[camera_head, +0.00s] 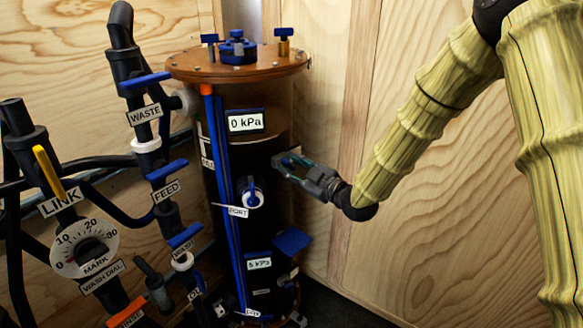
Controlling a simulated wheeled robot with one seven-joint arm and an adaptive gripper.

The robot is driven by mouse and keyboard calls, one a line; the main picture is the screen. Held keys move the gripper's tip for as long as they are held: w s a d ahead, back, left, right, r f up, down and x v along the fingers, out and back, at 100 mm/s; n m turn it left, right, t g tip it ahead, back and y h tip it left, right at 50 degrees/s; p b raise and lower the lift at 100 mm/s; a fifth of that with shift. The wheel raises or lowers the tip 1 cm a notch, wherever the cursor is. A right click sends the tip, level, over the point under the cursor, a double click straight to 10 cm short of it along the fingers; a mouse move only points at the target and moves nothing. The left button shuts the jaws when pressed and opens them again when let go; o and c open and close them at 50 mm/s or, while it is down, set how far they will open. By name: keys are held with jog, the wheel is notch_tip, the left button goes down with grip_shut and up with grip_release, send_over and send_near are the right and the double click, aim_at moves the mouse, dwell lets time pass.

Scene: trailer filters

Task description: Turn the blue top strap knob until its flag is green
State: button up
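A tall dark cylindrical vessel (270,160) stands in the middle with a brown round lid (190,69). On the lid are a blue T-shaped handle (209,40), a larger blue knob (236,48) in the centre, and a brass fitting with a blue top (284,36). A long blue strap (222,190) runs down the vessel's front. An orange piece (206,89) shows at the strap's top; I see no green flag. I cannot tell for certain which blue part is the top strap knob. My gripper (285,160) is open, in front of the vessel's right side, below the lid.
Black pipes with blue handles labelled WASTE (148,78) and FEED (166,170) stand at the left. A wash dial (85,247) and a yellow lever (48,172) are lower left. A blue flap (291,241) juts out below my gripper. Wooden walls (440,240) close the back and right.

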jog(key=shift+w+a, duration=0.15)
grip_shut()
jog(key=shift+f, duration=0.1)
jog(key=shift+f+n+b, duration=0.1)
jog(key=shift+n+b, duration=1.15)
jog(key=shift+n, duration=0.35)
jog(key=shift+n+b, duration=0.8)
jog(key=shift+n, duration=0.4)
